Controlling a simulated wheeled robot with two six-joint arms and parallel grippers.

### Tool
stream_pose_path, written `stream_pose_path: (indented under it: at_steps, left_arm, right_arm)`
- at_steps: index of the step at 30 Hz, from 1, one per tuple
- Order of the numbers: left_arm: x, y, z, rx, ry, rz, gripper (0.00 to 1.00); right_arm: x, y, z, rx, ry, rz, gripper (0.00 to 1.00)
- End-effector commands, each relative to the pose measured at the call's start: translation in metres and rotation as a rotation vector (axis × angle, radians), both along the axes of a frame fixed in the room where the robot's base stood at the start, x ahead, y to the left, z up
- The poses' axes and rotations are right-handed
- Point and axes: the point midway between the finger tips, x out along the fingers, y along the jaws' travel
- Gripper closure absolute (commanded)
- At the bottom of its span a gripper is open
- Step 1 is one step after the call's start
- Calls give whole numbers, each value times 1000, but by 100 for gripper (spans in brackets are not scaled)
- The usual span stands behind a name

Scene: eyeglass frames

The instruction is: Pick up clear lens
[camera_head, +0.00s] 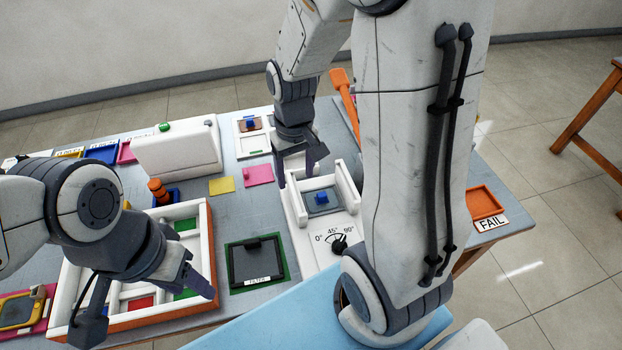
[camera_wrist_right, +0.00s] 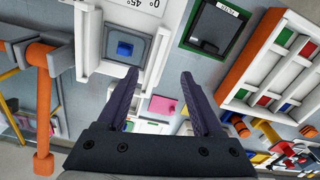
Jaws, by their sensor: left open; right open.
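A see-through greyish lens plate with a blue knob (camera_head: 322,200) sits in a white fixture (camera_head: 347,222) with an angle dial. The plate (camera_wrist_right: 125,47) also shows at the upper left of the right wrist view. I take it for the clear lens. A brown-tinted plate with a blue knob (camera_head: 250,124) lies on a white holder further back. My right gripper (camera_head: 300,168) is open and empty above the fixture's back side, apart from the plate; its fingers show in the right wrist view (camera_wrist_right: 160,80). My left gripper (camera_head: 145,302) is open over the compartment tray.
The orange-and-white compartment tray (camera_head: 208,232) is at the left. A dark FILTER panel with a green border (camera_head: 257,262) lies beside the fixture. An orange FAIL tray (camera_head: 485,202) is at the right. Pink (camera_head: 258,175) and yellow (camera_head: 222,186) cards lie behind.

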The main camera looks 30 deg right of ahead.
Motion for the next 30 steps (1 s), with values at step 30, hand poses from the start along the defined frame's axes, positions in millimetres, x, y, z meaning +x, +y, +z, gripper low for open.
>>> stream_pose_path:
  at_steps: [30]
  left_arm:
    - [0,0,16,0,0,0,50]
  right_arm:
    - [14,-75,-113,-9,21,-211,32]
